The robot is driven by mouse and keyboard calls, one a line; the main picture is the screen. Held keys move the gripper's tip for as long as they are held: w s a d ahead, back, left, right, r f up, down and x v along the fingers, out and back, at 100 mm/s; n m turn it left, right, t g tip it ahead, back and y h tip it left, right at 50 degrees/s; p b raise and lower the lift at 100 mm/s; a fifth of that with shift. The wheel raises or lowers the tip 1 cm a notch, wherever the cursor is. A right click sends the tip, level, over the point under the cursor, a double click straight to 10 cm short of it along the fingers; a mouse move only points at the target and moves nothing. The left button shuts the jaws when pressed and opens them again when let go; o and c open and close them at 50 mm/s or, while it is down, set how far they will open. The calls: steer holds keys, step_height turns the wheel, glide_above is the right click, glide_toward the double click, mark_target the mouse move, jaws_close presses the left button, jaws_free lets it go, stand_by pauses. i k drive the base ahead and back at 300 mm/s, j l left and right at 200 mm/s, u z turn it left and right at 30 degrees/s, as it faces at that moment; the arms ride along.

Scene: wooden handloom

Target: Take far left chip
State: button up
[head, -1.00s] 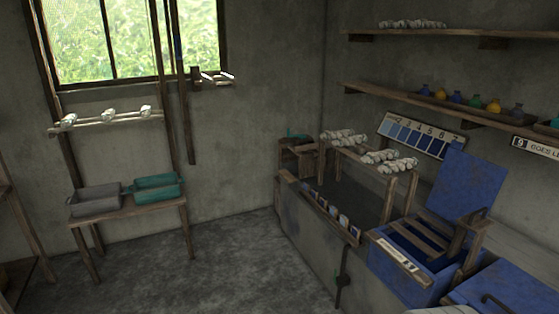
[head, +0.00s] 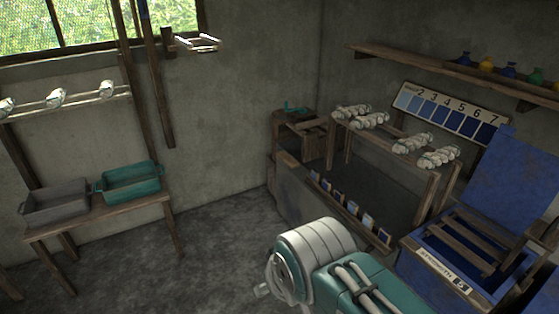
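A row of several small blue and pale chips (head: 340,197) stands along the wooden rail on the front edge of the grey vat. The chip at the far left end (head: 315,179) is small and dark blue in the head view, and its details are too small to tell. My arm, teal and white, rises from the bottom of the head view in front of the vat. Its gripper fingers do not show, so I cannot see whether they hold anything. The arm appears below the row and does not cover the far left chip.
A numbered blue colour chart (head: 449,115) leans behind the vat. Several white yarn skeins (head: 411,144) lie on a wooden rack above it. A bench at left holds a teal tray (head: 130,181) and a grey tray (head: 56,204). Floor between is clear.

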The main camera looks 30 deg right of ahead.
mark_target(314, 176)
steer(key=i+z, duration=0.1)
steer(key=i, duration=0.65)
steer(key=i+j+z, duration=0.1)
steer(key=i, duration=0.6)
steer(key=i+z, duration=0.6)
steer(key=z, duration=0.15)
steer(key=i+j+z, duration=0.1)
steer(key=i+z, duration=0.5)
steer(key=z, duration=0.3)
steer(key=i+j+z, duration=0.1)
steer(key=i+z, duration=0.15)
steer(key=z, duration=0.2)
